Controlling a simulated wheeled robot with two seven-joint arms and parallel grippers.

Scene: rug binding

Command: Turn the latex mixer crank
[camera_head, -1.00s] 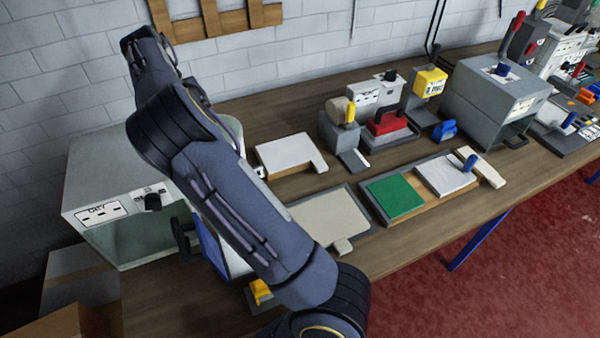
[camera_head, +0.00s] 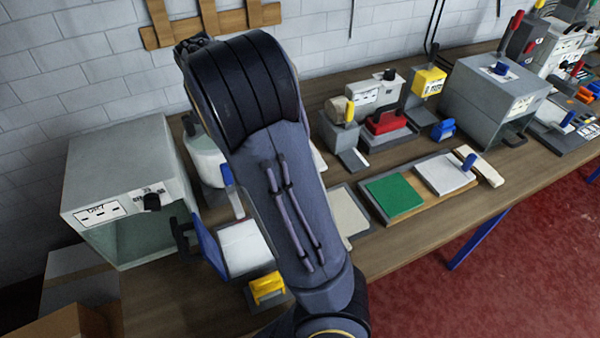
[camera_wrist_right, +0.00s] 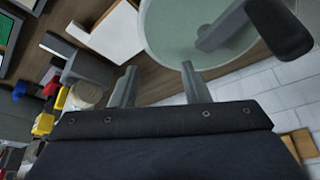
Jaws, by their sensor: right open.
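The latex mixer shows in the right wrist view as a round bowl (camera_wrist_right: 165,35) with pale green contents, cut off by the top edge. A grey crank arm (camera_wrist_right: 222,27) reaches over the bowl and ends in a black knob (camera_wrist_right: 280,30) at the upper right. My right gripper (camera_wrist_right: 157,84) is open and empty, with its fingertips just short of the bowl rim in the picture and apart from the knob. In the head view, part of the white bowl (camera_head: 204,160) shows left of my right arm, which hides the crank and my right gripper. My left gripper is not in view.
A grey oven-like box (camera_head: 115,160) stands left of the bowl. A blue-handled tool (camera_head: 229,178) and a yellow-handled block (camera_head: 267,287) are near my arm. Green and white pads (camera_head: 393,195) and a red-handled device (camera_head: 388,122) lie to the right.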

